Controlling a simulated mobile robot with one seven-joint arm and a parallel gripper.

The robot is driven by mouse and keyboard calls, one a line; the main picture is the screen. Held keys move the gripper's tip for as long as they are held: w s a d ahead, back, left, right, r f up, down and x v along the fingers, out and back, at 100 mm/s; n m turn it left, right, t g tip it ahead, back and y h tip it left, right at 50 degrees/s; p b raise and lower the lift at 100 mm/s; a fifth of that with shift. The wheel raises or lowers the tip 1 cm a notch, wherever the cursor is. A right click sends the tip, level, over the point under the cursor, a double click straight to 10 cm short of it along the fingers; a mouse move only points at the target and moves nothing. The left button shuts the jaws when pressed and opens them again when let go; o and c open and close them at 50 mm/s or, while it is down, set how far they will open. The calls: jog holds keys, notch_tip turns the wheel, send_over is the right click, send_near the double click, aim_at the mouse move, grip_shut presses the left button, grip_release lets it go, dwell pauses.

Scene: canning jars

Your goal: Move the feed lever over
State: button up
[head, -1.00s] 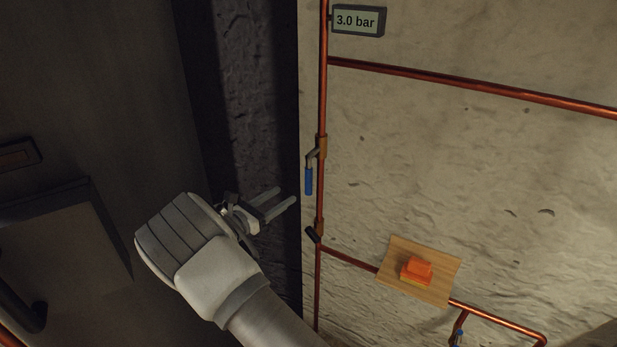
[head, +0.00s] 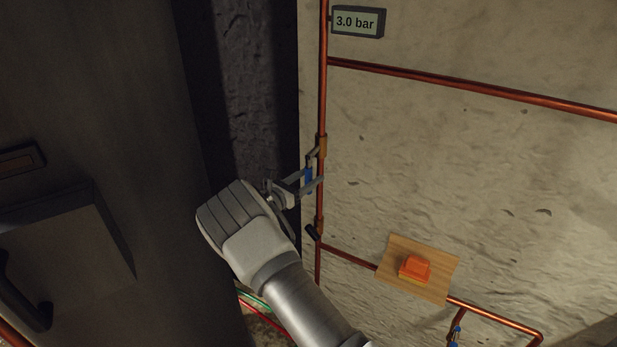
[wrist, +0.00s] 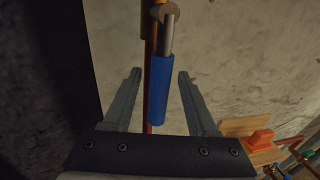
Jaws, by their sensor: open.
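The feed lever (head: 309,175) has a blue grip and a grey metal stem on a brass fitting of the vertical copper pipe (head: 322,95). It hangs down alongside the pipe. In the wrist view the blue lever grip (wrist: 161,90) lies between my two fingers, with a gap on each side. My gripper (head: 314,180) is open around the lever; in the wrist view my gripper (wrist: 160,80) shows both fingers apart. In the head view a finger covers part of the blue grip. A display (head: 358,22) reads 3.0 bar.
A wooden board (head: 440,261) with an orange block (head: 415,268) is on the wall at lower right. A black-handled fitting (head: 312,232) sits on the pipe below the lever. A dark panel (head: 90,110) fills the left side. A smaller blue-handled valve (head: 456,333) is at lower right.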

grip_shut()
dwell(1.4)
